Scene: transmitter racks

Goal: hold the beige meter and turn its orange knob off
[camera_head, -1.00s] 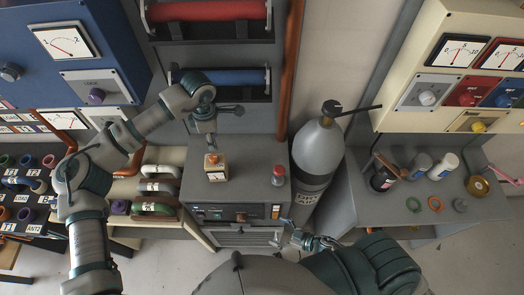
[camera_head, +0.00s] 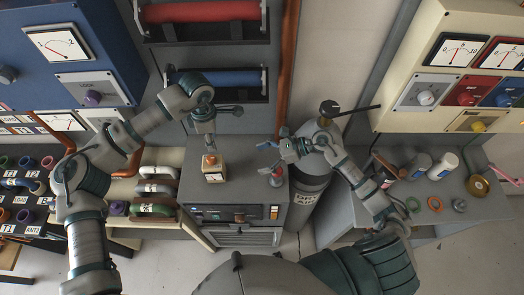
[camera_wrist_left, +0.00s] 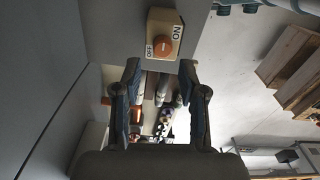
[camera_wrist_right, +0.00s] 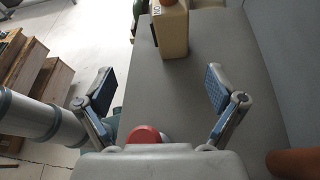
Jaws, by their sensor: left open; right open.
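The beige meter (camera_head: 214,176) stands on a grey cabinet top, with its orange knob (camera_head: 210,160) on its upper side. The left wrist view shows the meter (camera_wrist_left: 176,31) with ON and OFF labels beside the knob (camera_wrist_left: 165,47); I cannot tell the knob's setting. My left gripper (camera_wrist_left: 160,68) is open, apart from the meter and above it. My right gripper (camera_head: 264,158) is open and empty, to the right of the meter. The right wrist view shows the meter (camera_wrist_right: 174,35) ahead, beyond and apart from the open fingers (camera_wrist_right: 160,80); the knob is cut off at the top edge.
A red-topped object (camera_head: 277,177) stands on the cabinet below my right gripper; its red top (camera_wrist_right: 143,134) is close to that gripper. A grey gas cylinder (camera_head: 307,180) is at the right, partly hidden by my right arm. Cabinet top between meter and right gripper is clear.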

